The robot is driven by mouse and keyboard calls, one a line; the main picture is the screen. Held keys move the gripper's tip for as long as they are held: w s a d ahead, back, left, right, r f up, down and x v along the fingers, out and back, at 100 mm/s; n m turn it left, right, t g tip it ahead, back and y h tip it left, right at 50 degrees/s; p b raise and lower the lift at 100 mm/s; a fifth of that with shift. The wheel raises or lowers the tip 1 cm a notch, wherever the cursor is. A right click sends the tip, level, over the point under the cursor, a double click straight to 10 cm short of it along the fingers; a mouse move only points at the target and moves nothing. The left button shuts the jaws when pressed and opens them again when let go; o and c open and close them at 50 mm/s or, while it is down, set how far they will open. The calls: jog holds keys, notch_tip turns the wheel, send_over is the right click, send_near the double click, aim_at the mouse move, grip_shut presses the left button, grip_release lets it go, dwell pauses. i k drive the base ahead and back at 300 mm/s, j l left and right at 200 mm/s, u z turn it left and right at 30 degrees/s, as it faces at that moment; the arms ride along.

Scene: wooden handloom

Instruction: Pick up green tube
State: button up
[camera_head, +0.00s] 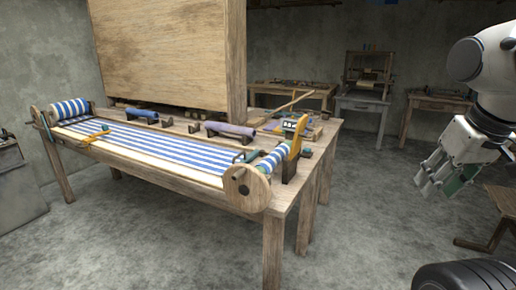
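My gripper (447,178) is at the right of the view, out over the open floor and well apart from the loom table. A green tube (461,181) shows between its pale fingers, which are closed around it. Part of the tube is hidden by the fingers. The tube touches neither the table nor the floor.
The wooden loom table (283,207) stands at left and centre, with blue-and-white striped cloth (150,141), a yellow upright piece (298,137) and several small tools. A stool (503,201) stands at the right edge. Work tables (363,103) line the back. Bare floor lies between.

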aim_at(267, 166)
jog(key=i+j, duration=0.2)
jog(key=j, duration=0.15)
jog(key=i+j+z, duration=0.15)
jog(key=i+j, duration=0.25)
jog(key=j, duration=0.3)
jog(key=i+j+z, duration=0.1)
jog(key=j, duration=0.25)
jog(key=i+l, duration=0.15)
jog(key=i, duration=0.15)
jog(key=i+l, duration=0.1)
jog(key=i, duration=0.15)
